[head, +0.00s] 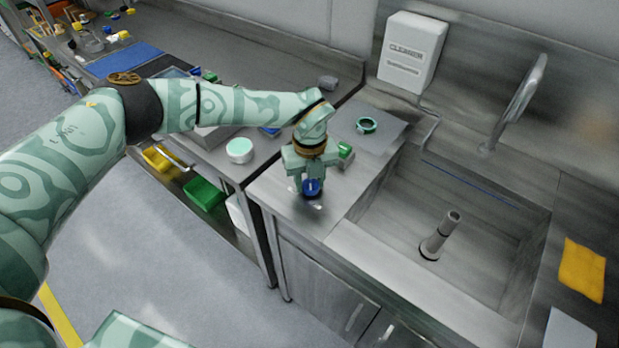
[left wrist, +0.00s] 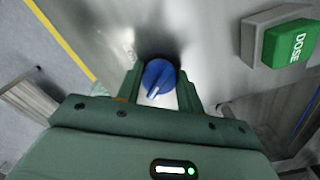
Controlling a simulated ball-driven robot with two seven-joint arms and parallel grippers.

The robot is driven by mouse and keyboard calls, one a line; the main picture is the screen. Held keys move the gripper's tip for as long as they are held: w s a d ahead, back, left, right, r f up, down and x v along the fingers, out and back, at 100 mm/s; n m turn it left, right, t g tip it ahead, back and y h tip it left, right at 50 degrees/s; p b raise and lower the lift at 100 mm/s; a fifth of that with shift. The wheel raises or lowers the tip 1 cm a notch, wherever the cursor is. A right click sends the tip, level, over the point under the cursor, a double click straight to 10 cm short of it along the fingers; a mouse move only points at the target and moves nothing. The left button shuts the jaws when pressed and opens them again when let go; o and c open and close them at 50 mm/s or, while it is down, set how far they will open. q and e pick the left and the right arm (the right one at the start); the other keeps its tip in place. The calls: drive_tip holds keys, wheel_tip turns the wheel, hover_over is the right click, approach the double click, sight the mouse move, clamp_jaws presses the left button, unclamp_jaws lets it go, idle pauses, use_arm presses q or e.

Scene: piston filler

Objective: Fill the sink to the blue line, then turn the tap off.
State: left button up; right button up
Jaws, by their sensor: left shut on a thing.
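My left gripper (head: 309,180) is over the counter left of the sink, shut on a blue knob (head: 312,188). In the left wrist view the knob (left wrist: 159,78) sits between the two fingers, its white pointer mark towards the gripper. The steel sink (head: 375,278) has a dark blue line (head: 470,183) on its back wall. An upright pipe (head: 440,236) stands inside it. No water surface can be clearly made out. The curved spout (head: 521,95) rises behind the sink, and no stream shows from it. My right gripper is not in view.
A green DOSE button (left wrist: 289,43) on a grey box is close beside the gripper. A green ring (head: 366,125) lies on a plate behind it. A white dispenser (head: 411,51) hangs on the wall. A yellow cloth (head: 581,269) lies right of the sink.

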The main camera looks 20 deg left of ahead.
sight(312, 184)
use_arm(q)
drive_tip(key=m+p, duration=0.1)
drive_tip(key=m, duration=0.2)
drive_tip(key=shift+r+p, duration=0.15)
drive_tip(key=shift+p, duration=0.15)
drive_tip(key=m+p, duration=0.1)
drive_tip(key=m, duration=0.3)
drive_tip(key=shift+d+m, duration=0.15)
drive_tip(key=shift+m, duration=0.25)
drive_tip(key=m+p, duration=0.1)
drive_tip(key=m, duration=0.3)
drive_tip(key=shift+d, duration=0.1)
drive_tip(key=shift+m, duration=2.5)
drive_tip(key=o, duration=1)
wheel_tip(312, 184, up, 16)
drive_tip(key=p, duration=0.3)
